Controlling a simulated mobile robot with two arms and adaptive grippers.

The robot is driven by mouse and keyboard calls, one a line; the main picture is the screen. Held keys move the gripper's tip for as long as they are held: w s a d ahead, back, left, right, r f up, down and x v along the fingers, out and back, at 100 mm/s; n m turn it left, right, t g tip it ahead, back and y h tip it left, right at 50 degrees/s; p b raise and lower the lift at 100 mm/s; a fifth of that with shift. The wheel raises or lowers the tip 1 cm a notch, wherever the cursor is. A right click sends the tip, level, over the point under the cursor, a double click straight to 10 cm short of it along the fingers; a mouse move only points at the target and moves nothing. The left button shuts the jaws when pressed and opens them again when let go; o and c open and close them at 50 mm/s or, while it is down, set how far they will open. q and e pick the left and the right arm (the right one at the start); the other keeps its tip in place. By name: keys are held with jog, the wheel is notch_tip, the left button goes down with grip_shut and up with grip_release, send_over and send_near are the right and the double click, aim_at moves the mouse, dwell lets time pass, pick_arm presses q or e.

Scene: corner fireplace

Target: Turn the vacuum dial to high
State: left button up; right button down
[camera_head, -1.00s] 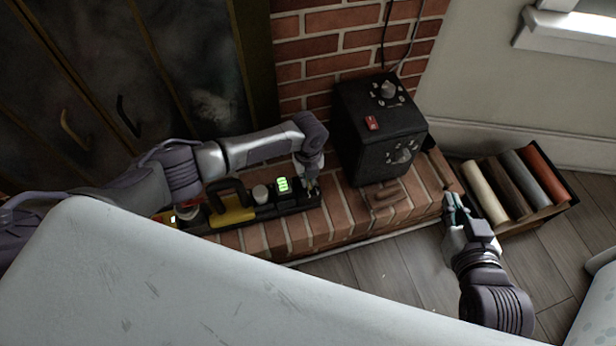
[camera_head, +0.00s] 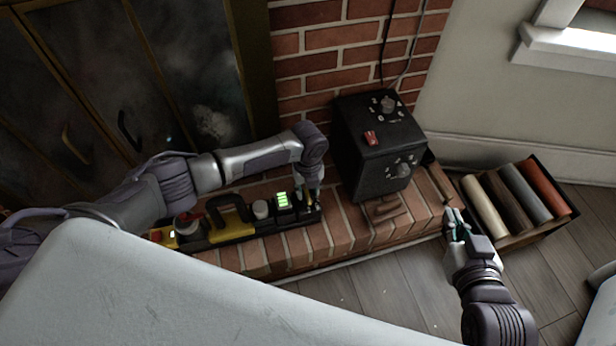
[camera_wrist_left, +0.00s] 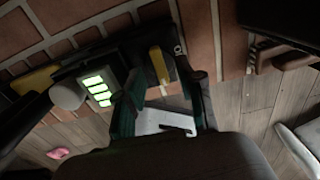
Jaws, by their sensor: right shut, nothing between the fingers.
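A black box (camera_head: 375,165) stands on the brick hearth. It has a round grey dial (camera_head: 388,104) and small knobs on top, a red switch (camera_head: 370,138), and another dial (camera_head: 404,170) on its front. I cannot read the markings or tell which dial is the vacuum dial. My left gripper (camera_head: 316,196) is at the right end of a black tool rack, left of the box. In the left wrist view its fingers (camera_wrist_left: 162,95) are apart, with a yellow strip (camera_wrist_left: 158,66) showing between them. My right gripper (camera_head: 455,216) is shut and empty, right of the hearth.
The black rack (camera_head: 240,236) holds a yellow-handled tool (camera_head: 232,218), a white cylinder (camera_head: 261,209) and a green-lit display (camera_head: 283,200). A crate (camera_head: 541,231) with several rolls stands beside my right gripper. A pale surface (camera_head: 180,290) fills the foreground. Cables run up the brick wall.

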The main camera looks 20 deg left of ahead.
aim_at(308, 196)
pick_arm(q)
notch_tip(308, 196, up, 10)
dwell(0.3)
dwell(0.4)
